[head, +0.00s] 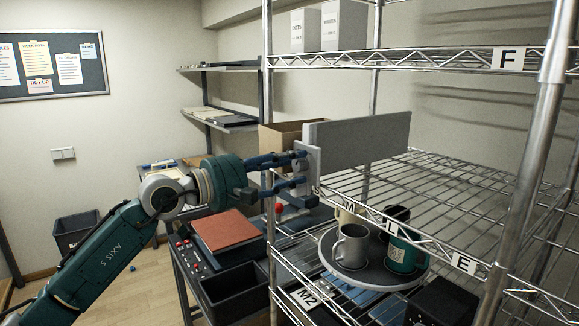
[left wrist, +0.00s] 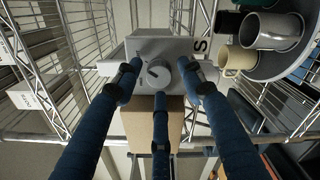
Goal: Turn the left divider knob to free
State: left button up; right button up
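The grey divider (head: 362,142) stands on the wire shelf, its front plate facing my left gripper (head: 300,168). In the left wrist view, the round grey knob (left wrist: 158,73) sits on the front plate (left wrist: 150,47), with a light pointer line on its face. The three blue fingers of my left gripper (left wrist: 160,77) are spread around the knob, and small gaps seem to show between fingertips and knob. The gripper looks open. In the head view the fingers and plate hide the knob. My right gripper is in neither view.
A round tray (head: 375,284) with a grey mug (head: 350,247), a green mug (head: 402,252) and others sits below the divider's shelf. The rack's front post (head: 530,150) stands at right. A cardboard box (head: 285,135) is behind the gripper.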

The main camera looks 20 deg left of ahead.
pick_arm(q)
grip_shut()
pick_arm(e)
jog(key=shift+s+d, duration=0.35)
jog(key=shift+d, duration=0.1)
pick_arm(q)
jog(key=shift+f+n, duration=0.1)
jog(key=shift+n, duration=0.6)
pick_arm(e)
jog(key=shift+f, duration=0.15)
pick_arm(q)
jog(key=n, duration=0.2)
jog(key=shift+n, duration=0.4)
jog(key=n, duration=0.3)
jog(key=shift+d+n, duration=0.1)
jog(key=shift+n, duration=0.2)
jog(key=n+p, duration=0.1)
jog(key=n, duration=0.4)
jog(key=shift+s+f+n+p, duration=0.1)
jog(key=shift+n+p, duration=0.2)
jog(key=shift+n, duration=0.3)
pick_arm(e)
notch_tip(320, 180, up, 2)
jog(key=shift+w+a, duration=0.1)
pick_arm(q)
jog(key=shift+f, duration=0.1)
